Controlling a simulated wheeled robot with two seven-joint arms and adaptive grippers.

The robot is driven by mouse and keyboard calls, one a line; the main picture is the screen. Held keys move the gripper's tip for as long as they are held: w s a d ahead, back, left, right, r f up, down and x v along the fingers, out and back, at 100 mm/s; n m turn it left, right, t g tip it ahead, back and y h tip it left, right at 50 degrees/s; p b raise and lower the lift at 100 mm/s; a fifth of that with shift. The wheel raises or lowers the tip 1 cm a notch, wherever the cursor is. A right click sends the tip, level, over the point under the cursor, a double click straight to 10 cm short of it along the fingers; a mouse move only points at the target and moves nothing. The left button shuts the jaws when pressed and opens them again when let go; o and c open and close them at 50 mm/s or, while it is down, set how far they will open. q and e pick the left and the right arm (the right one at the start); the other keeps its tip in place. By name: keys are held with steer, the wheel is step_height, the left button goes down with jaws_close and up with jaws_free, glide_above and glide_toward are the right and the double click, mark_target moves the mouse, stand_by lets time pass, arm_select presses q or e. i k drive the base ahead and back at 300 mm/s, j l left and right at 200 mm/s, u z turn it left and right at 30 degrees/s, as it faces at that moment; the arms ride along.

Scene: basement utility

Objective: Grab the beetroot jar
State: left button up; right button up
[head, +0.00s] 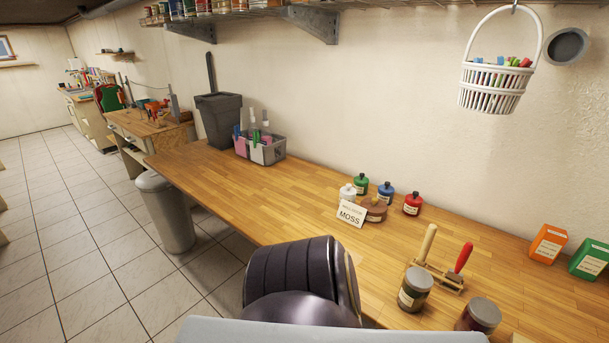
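No jar can be read as beetroot from its label. Two grey-lidded jars stand near the front edge of the wooden bench at the right in the head view. One is a dark jar with a pale label (412,296). The other is a dark reddish jar (470,319), partly cut off by the bottom of the picture; its colour could fit beetroot, but I cannot tell. More jars (205,7) line the wall shelf, cut off by the top edge. Neither of my grippers is in view.
A wooden stand with two handled tools (441,272) is right behind the jars. Small bottles (386,191) and a MOSS card (351,214) stand mid-bench (290,200). Orange (547,244) and green boxes (589,260) are at right.

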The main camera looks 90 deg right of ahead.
mark_target(481, 314)
steer(key=z, duration=4.35)
steer(key=l+u, duration=0.2)
steer(key=l, duration=0.2)
steer(key=k+l+u, duration=0.2)
steer(key=l, duration=0.25)
